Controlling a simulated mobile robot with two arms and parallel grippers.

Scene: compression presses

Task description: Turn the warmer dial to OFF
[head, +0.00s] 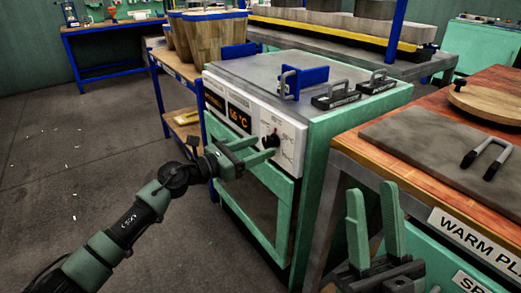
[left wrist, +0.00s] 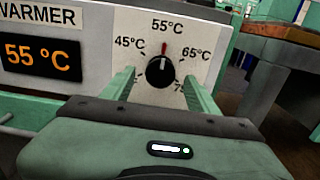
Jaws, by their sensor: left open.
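The warmer (head: 310,120) is a green and white cabinet with a grey top. Its round black dial (head: 272,140) sits at the right of the front panel; in the left wrist view the dial (left wrist: 160,71) has its red mark up at 55°C. The display (left wrist: 41,61) reads 55 °C. My left gripper (head: 265,148) is open in front of the panel, its fingers on either side of the dial; I cannot tell whether they touch it. An OFF label cannot be read; the lower part of the scale is hidden. My right gripper (head: 374,192) is open and empty, pointing up before the wooden table.
A wooden table (head: 440,130) with a grey plate (head: 430,145) stands at the right. Black handles (head: 335,95) and a blue bracket (head: 303,80) are on the warmer's top. A shelf cart (head: 170,65) with wooden tubs stands behind. The floor at left is clear.

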